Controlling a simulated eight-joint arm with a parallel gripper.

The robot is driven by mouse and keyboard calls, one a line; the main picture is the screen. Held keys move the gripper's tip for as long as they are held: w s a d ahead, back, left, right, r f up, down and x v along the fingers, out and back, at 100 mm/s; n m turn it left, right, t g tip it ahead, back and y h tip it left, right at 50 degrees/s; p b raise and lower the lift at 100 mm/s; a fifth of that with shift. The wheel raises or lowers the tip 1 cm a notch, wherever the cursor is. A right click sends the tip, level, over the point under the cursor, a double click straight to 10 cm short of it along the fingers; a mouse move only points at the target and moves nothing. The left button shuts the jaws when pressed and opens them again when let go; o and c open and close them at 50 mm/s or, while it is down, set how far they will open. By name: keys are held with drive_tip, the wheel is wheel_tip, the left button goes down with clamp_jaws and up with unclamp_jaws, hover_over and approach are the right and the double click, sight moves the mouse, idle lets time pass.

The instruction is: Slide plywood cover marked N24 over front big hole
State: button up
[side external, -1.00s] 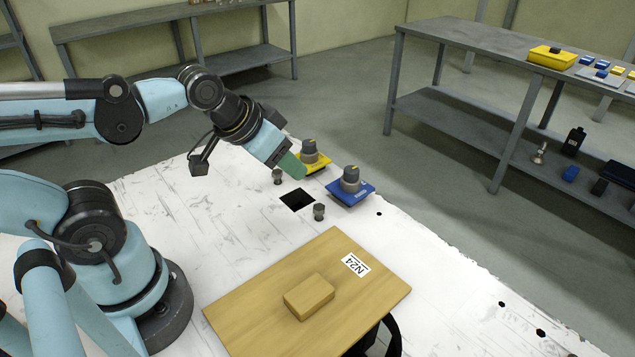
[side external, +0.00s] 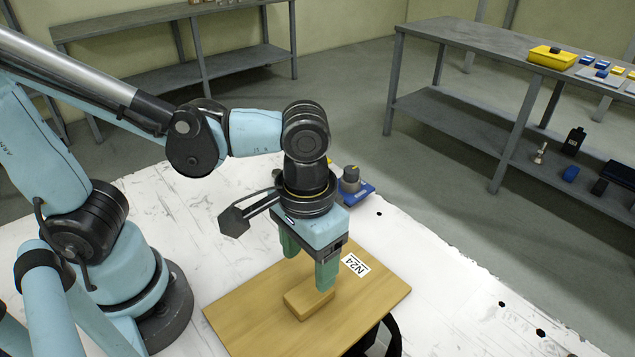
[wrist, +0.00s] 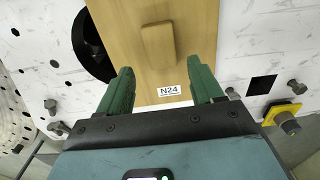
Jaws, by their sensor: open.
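The plywood cover (side external: 250,318) marked N24 lies flat on the white plate, with a wooden block handle (side external: 308,303) on top and the N24 label near one edge. In the wrist view the cover (wrist: 188,20) partly overlaps a big round dark hole (wrist: 90,48) at its left; the hole also shows at the cover's lower right edge in the side view (side external: 391,338). My gripper (side external: 308,270) is open and points down above the cover by the handle. In the wrist view my gripper (wrist: 162,76) has its green fingers spread, with the handle (wrist: 158,46) ahead between their lines. Contact cannot be told.
A blue-based knob unit (side external: 353,186) stands behind the cover, partly behind my gripper. The wrist view shows a small square hole (wrist: 262,86), metal posts and a yellow-based knob (wrist: 286,121) at right. White plate (side external: 450,290) is mostly clear at right.

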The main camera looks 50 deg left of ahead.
sight(309, 292)
drive_tip(key=shift+f, duration=3.8)
drive_tip(key=c, duration=0.8)
drive_tip(key=shift+w+d, duration=0.15)
drive_tip(key=shift+d, duration=1.85)
drive_tip(key=shift+w+d, duration=0.15)
drive_tip(key=shift+d, duration=1.8)
drive_tip(key=o, duration=1)
drive_tip(key=shift+o, duration=0.6)
